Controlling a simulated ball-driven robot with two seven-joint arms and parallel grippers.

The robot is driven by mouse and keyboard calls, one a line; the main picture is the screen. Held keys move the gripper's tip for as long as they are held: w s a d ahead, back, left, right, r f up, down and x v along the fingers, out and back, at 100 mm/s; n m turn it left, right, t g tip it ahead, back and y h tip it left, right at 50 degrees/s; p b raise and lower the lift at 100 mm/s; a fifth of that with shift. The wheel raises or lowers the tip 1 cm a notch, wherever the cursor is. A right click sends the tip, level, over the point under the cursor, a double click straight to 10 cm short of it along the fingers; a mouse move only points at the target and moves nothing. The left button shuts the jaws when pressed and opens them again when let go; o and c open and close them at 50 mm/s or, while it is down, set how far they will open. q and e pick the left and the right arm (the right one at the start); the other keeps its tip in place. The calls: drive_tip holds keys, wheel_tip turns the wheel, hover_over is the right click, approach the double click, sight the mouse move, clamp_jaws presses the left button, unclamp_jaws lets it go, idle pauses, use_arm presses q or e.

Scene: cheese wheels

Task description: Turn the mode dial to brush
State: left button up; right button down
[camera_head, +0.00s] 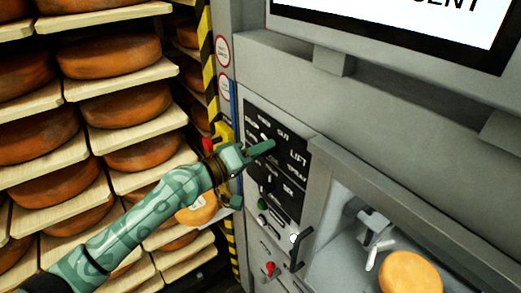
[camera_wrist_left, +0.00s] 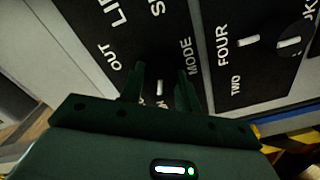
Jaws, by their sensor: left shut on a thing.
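The black control panel (camera_head: 293,140) has white lettering, with OUT, LIFT and SPRAY readable in the head view. My left gripper (camera_head: 260,151) reaches the panel from the left, its fingers against the dial area. In the left wrist view the mode dial (camera_wrist_left: 159,88) is a dark knob with a white pointer mark, between the two fingertips of my left gripper (camera_wrist_left: 160,82), which is shut on it. The gripper hides most of the dial and some lettering. My right gripper is not in view.
Another dark dial (camera_wrist_left: 290,42) with a white mark sits at the upper right of the wrist view. A green button (camera_head: 262,204) and a red knob (camera_head: 270,268) are lower down. Cheese wheels on shelves (camera_head: 130,103) fill the left. A cheese wheel (camera_head: 410,272) sits inside the machine.

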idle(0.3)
use_arm(q)
drive_tip(key=o, duration=1)
drive_tip(key=shift+c, duration=0.2)
drive_tip(key=shift+a, duration=0.1)
drive_tip(key=b+v, duration=0.5)
drive_tip(key=v, duration=1.1)
drive_tip(key=shift+a, duration=0.1)
